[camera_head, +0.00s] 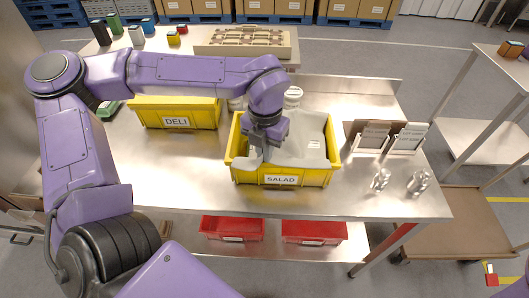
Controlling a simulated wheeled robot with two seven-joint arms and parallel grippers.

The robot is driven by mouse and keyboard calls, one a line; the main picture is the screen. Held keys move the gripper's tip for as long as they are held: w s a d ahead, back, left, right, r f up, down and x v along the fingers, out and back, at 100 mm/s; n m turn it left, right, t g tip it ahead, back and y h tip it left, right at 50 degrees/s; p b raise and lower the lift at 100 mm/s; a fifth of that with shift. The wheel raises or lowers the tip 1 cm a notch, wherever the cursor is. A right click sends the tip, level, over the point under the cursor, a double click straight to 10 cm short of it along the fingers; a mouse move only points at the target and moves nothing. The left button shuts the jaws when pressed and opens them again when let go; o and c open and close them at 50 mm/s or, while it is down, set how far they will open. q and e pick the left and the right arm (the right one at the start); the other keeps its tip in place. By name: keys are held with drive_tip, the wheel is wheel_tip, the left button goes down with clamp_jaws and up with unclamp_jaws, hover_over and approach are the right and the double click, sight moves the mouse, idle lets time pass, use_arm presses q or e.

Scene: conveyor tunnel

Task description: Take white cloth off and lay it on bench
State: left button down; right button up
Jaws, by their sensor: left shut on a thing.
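A white cloth (305,146) lies draped inside and over the yellow bin labelled SALAD (333,172) on the metal bench (205,193). My left gripper (264,152) reaches down into the left part of this bin and is shut on the cloth. The fingertips are partly hidden by the cloth and the gripper body. Whatever lies under the cloth is hidden. My right gripper does not show.
A yellow DELI bin (150,115) stands left of the SALAD bin. Card holders (372,136) and metal shakers (418,183) stand to the right. A jar (293,96) stands behind. Red bins (313,231) sit on the lower shelf. The bench front is bare.

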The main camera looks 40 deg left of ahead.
use_arm(q)
wheel_tip(320, 180, up, 28)
drive_tip(key=p, duration=0.8)
drive_tip(key=shift+r+p, duration=0.15)
drive_tip(key=shift+p, duration=0.2)
drive_tip(key=shift+s, duration=0.1)
